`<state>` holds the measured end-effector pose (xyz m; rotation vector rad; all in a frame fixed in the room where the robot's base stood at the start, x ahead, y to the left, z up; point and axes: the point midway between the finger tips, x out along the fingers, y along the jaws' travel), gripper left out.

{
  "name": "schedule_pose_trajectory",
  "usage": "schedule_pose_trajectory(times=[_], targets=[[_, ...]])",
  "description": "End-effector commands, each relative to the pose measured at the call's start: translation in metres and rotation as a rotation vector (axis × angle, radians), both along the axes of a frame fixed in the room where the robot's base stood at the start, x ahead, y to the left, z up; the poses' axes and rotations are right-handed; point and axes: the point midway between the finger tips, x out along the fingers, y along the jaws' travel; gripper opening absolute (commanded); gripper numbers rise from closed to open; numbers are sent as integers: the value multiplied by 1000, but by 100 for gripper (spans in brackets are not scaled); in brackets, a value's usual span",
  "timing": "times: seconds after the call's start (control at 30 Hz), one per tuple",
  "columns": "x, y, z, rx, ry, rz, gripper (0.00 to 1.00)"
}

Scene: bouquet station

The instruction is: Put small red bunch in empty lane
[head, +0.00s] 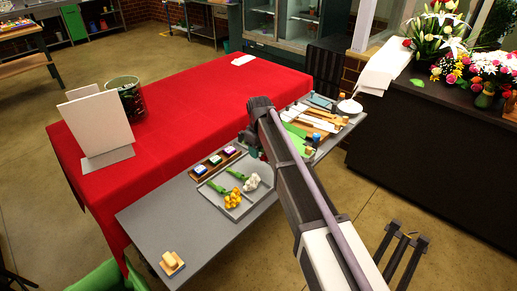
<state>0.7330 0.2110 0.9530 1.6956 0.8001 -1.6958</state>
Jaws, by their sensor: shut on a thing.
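The grey tray (218,207) on the grey table holds a yellow bunch (234,201) and a white bunch (252,182), both with green stems, lying side by side. The tray's far right part is partly covered by my arm. My gripper (252,141) is small and dark in the head view, just beyond the tray's far edge. It is shut on the small red bunch (263,156), which shows only as a dark red patch beside my arm. Its stem and its exact height above the table cannot be made out.
Tools and green and wooden items (312,122) crowd the table's far right end. A wooden block (172,262) lies at the near left; the grey table (160,220) is clear around it.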

Motion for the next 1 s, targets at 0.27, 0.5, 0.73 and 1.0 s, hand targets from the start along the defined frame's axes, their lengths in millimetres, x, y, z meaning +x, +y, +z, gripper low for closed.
schedule_pose_trajectory(times=[0.27,0.5,0.73,1.0], targets=[[0,0,-43,0,0,0,18],[0,0,-67,0,0,0,18],[0,0,-68,0,0,0,18],[0,0,-68,0,0,0,18]])
